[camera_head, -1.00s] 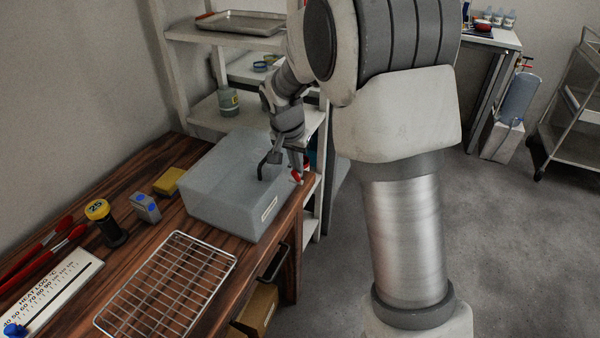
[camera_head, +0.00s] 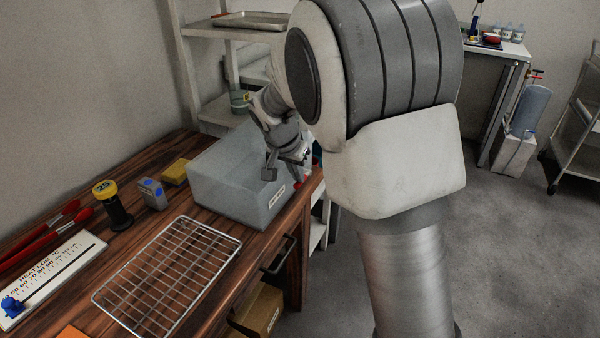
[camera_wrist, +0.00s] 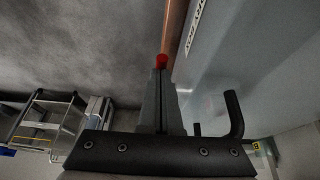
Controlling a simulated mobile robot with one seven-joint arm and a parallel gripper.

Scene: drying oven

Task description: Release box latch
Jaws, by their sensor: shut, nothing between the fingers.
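The grey translucent box (camera_head: 225,195) stands on the wooden table at its right edge, with a white label (camera_head: 277,196) on its front side. The box wall also shows at the right of the wrist view (camera_wrist: 240,65). My gripper (camera_head: 295,181) is beside the box's right end, its fingers pressed together. In the wrist view the shut fingers (camera_wrist: 160,75) point along the box side. A small red piece (camera_wrist: 162,61), perhaps the latch, shows right at their tips. I cannot tell whether they touch it. My arm hides part of the box's right end.
A wire rack (camera_head: 170,275) lies in front of the box. A yellow block (camera_head: 175,171), a grey-blue block (camera_head: 152,194) and a yellow-topped dark object (camera_head: 112,207) stand to its left. A white shelf (camera_head: 205,75) rises behind.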

